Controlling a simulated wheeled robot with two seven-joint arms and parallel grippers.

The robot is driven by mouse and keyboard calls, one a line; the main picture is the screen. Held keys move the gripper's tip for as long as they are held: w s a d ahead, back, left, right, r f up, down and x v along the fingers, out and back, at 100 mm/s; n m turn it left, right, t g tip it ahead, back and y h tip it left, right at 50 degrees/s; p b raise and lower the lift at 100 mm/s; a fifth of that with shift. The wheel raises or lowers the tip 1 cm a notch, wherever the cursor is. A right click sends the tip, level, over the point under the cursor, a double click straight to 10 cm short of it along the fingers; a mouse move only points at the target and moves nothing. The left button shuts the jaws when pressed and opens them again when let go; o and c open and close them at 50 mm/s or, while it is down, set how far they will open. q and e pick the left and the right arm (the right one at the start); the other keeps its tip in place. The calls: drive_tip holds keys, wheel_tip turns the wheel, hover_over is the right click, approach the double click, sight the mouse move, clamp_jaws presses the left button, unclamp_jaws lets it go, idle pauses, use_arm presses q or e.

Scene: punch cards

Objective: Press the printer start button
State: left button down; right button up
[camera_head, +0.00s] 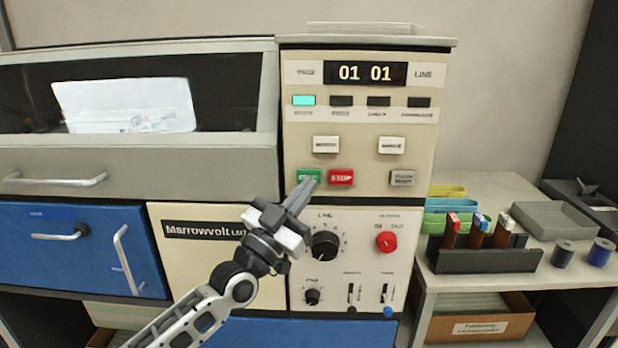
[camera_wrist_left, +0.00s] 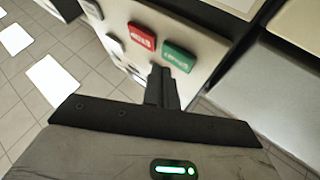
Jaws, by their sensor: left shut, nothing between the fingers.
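The green start button (camera_head: 309,176) is on the cream control panel, left of the red STOP button (camera_head: 341,178). My left gripper (camera_head: 308,186) is shut and empty, its fingertips right at the lower edge of the green button in the head view. In the left wrist view the closed fingers (camera_wrist_left: 162,75) point at the panel just beside the green button (camera_wrist_left: 179,57), with the red button (camera_wrist_left: 142,36) farther left. I cannot tell whether the fingertips touch the button. The right gripper is not in view.
Below the buttons are a black knob (camera_head: 324,245), a red knob (camera_head: 387,242) and small sliders. A side table (camera_head: 480,268) at right holds a dark rack (camera_head: 480,258), a grey tray (camera_head: 556,220) and spools. Sheets (camera_wrist_left: 55,82) lie on the floor.

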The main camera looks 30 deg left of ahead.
use_arm(q)
drive_tip(key=shift+w, duration=0.1)
idle(0.3)
drive_tip(key=shift+w+a, duration=0.2)
drive_tip(key=shift+w, duration=0.05)
drive_tip(key=shift+w+a, duration=0.2)
drive_tip(key=shift+w, duration=0.15)
idle(0.7)
drive_tip(key=shift+s, duration=0.15)
drive_tip(key=shift+s+d+p, duration=0.4)
drive_tip(key=shift+s, duration=0.15)
